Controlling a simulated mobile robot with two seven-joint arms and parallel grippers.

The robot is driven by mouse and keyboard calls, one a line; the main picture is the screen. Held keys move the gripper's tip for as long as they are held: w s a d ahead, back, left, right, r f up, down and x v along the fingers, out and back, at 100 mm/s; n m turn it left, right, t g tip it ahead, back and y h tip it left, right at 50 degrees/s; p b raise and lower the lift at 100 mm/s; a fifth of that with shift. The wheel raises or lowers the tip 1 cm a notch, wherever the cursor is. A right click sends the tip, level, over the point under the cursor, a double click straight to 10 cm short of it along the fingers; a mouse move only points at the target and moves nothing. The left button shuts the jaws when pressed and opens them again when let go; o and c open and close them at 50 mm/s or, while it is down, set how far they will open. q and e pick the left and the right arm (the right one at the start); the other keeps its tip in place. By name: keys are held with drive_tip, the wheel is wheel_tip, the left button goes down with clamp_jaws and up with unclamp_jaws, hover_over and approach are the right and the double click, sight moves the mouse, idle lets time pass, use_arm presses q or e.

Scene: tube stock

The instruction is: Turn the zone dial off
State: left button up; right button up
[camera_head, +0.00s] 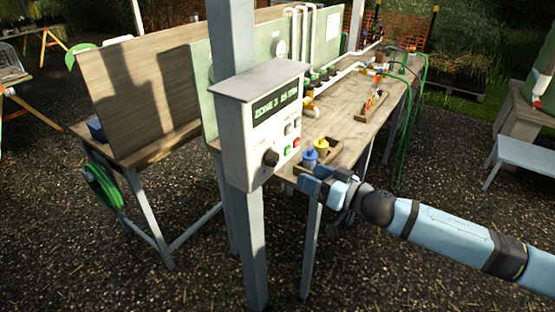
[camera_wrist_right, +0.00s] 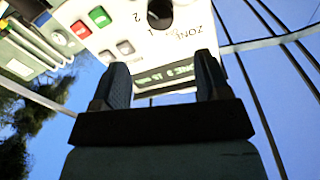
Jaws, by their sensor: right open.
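The zone dial (camera_head: 270,157) is a black round knob low on the front of a grey-white control box (camera_head: 238,140) fixed to a post. In the right wrist view the dial (camera_wrist_right: 160,13) is at the top edge, partly cut off, beyond the fingertips. My right gripper (camera_head: 312,182) is to the right of and a little below the box in the head view. In the right wrist view its two fingers (camera_wrist_right: 162,75) are apart with nothing held between them, facing the box. The dial's exact pointer setting is too small to read. My left gripper is out of view.
The box has a dark display (camera_head: 276,101) reading ZONE 3, a green button (camera_head: 287,150) and a red button (camera_head: 297,142). The gravel (camera_head: 400,270) in front is clear.

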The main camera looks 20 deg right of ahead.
sight(276, 160)
drive_tip(key=p+x, duration=0.2)
drive_tip(key=x, duration=0.8)
drive_tip(key=shift+w+a, duration=0.45)
drive_tip(key=shift+w, duration=0.05)
drive_tip(key=shift+c, duration=0.4)
drive_tip(key=c, duration=0.8)
drive_tip(key=shift+c, duration=0.2)
